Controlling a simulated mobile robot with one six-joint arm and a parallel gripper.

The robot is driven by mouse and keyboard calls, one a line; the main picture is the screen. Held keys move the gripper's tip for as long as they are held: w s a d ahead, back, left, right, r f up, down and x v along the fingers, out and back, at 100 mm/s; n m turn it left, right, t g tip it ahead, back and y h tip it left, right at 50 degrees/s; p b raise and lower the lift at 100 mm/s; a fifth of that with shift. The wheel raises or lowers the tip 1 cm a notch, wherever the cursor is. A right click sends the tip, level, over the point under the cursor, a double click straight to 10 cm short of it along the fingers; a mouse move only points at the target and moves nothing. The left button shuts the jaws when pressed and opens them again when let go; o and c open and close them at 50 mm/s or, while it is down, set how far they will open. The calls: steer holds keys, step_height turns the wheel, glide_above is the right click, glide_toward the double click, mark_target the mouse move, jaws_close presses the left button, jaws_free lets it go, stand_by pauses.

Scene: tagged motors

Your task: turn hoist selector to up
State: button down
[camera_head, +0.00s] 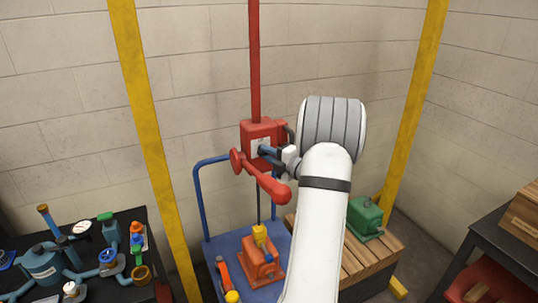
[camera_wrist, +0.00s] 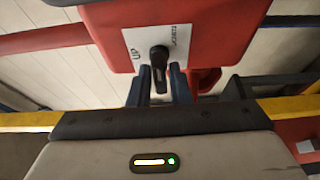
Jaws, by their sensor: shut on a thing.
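The red hoist box (camera_head: 258,131) hangs from a red vertical pole against the wall. In the wrist view, its white plate (camera_wrist: 134,42) reads "UP" on the left; a second word at upper right is hard to read. The black selector (camera_wrist: 159,66) sits on this plate, its handle pointing down in the picture toward my gripper (camera_wrist: 159,88). My gripper's dark fingers stand either side of the handle and are shut on it. In the head view, my gripper (camera_head: 264,151) reaches the box front from the right; the selector is too small to make out there.
A red lever (camera_head: 262,179) projects from the box just below my gripper. A blue cart (camera_head: 224,246) carries an orange motor (camera_head: 262,262) below. A green motor (camera_head: 365,217) sits on a wooden pallet (camera_head: 386,245) at right. A dark table (camera_head: 101,233) with pipe fittings stands left.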

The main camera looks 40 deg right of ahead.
steer(key=shift+n, duration=0.3)
steer(key=n+g+h+b, duration=0.1)
steer(key=n+b, duration=0.1)
steer(key=n, duration=0.2)
steer(key=n+g+h+b, duration=0.1)
steer(key=n+g+b, duration=0.1)
steer(key=n, duration=0.2)
steer(key=shift+a+h+b, duration=0.15)
steer(key=shift+h+b, duration=0.2)
steer(key=shift+h, duration=0.05)
steer(key=n+g+h+b, duration=0.1)
steer(key=n+b, duration=0.2)
steer(key=b, duration=0.1)
steer(key=shift+a+h+b, duration=0.1)
steer(key=shift+h+b, duration=0.2)
steer(key=shift+h, duration=0.1)
steer(key=n+b, duration=0.1)
steer(key=h+b, duration=0.1)
steer(key=b, duration=0.1)
steer(key=shift+r+n+g, duration=0.25)
steer(key=shift+n+g, duration=0.05)
steer(key=shift+n, duration=0.1)
steer(key=shift+w, duration=0.1)
steer(key=c, duration=1.5)
jaws_free()
steer(key=shift+o, duration=0.2)
